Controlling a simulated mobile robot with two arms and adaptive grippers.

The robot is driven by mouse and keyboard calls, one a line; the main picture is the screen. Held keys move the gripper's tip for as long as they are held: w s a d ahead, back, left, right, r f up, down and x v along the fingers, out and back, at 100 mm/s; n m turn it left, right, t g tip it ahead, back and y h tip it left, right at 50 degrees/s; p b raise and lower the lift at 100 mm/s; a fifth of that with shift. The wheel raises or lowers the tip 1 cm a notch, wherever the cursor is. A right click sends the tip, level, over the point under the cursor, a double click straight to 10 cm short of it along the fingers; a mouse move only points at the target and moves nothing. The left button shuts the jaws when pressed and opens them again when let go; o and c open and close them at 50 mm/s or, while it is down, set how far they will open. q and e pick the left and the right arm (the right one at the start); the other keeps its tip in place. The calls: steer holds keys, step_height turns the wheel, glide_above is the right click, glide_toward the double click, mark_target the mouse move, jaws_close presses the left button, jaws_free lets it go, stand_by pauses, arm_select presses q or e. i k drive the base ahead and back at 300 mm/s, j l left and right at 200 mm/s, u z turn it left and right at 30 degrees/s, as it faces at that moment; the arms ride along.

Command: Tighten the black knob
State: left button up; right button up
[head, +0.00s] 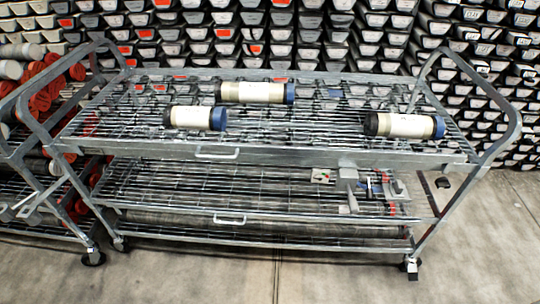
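I cannot tell for sure which part is the black knob. A small grey metal fixture (348,180) with red, blue and dark parts stands on the right of the cart's lower shelf; its details are too small to make out. A small black piece (442,182) shows beside the cart's right legs. Three pale core liners lie on the upper shelf: a left one (192,118) and a right one (402,125) with a black and a blue end, and a back one (250,92) with a blue right end. Neither gripper is in view.
The wheeled metal cart (270,157) has wire shelves and raised handles at both ends. A second cart (45,190) with red-capped tubes stands close on the left. Stacked liners fill the back. The concrete floor (490,250) is clear in front and at right.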

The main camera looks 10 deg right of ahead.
mark_target(442, 182)
steer(key=z, duration=1.8)
